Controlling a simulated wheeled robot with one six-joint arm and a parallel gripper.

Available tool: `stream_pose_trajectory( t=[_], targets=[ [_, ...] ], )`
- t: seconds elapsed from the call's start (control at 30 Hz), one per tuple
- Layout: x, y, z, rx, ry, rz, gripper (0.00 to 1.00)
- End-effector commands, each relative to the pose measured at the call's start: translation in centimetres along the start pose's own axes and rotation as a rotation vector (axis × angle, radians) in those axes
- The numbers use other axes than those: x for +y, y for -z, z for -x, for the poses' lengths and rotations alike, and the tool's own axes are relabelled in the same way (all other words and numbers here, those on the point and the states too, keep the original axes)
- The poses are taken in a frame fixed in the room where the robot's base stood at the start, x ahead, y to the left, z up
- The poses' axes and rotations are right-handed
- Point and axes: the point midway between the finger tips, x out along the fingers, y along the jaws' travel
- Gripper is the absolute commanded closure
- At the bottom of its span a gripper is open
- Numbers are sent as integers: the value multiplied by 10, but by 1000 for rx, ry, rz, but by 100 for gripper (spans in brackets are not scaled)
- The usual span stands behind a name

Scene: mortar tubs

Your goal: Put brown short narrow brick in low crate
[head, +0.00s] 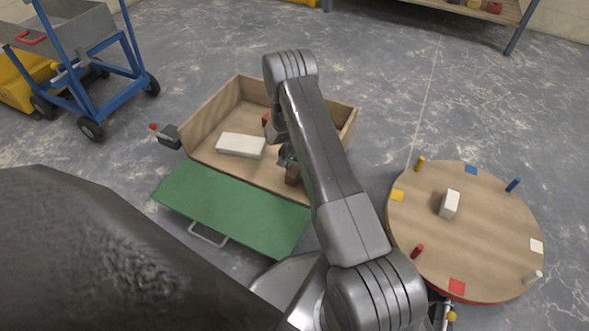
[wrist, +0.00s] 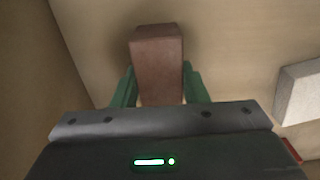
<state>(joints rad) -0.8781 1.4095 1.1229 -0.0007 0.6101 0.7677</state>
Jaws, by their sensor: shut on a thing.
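The brown short narrow brick (wrist: 157,62) is between the two green fingers of my gripper (wrist: 158,88) in the wrist view. The gripper is shut on it. In the head view the brick (head: 292,174) shows beside my arm, inside or just over the low crate (head: 215,108), a wooden box with its green front panel (head: 235,208) folded down. The wrist view shows the wooden crate floor close behind the brick; I cannot tell whether the brick touches it. My arm hides part of the crate's right side in the head view.
A white brick (head: 240,145) lies in the crate, also at the right of the wrist view (wrist: 300,92). A reddish thing (head: 266,120) is partly hidden behind my arm. A round wooden table (head: 430,235) with pegs and a white block (head: 449,204) stands right. A blue cart (head: 100,105) stands left.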

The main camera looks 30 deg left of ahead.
Motion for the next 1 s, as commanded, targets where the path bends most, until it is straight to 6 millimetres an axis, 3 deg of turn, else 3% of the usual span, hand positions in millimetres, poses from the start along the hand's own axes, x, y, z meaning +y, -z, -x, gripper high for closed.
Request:
stream_pose_trajectory(
  t=[0.07, 0.1, 0.2, 0.57, 0.77, 1.0],
  targets=[
    [0, 0, -2, 1, 1, 0, 96],
    [0, 0, -1, 1, 1, 0, 56],
    [0, 0, -1, 1, 1, 0, 37],
    [0, 0, 3, 0, 0, 0, 35],
    [-1, 1, 36, 3, 2, 0, 35],
    [-1, 1, 93, 3, 2, 0, 35]
  ],
)
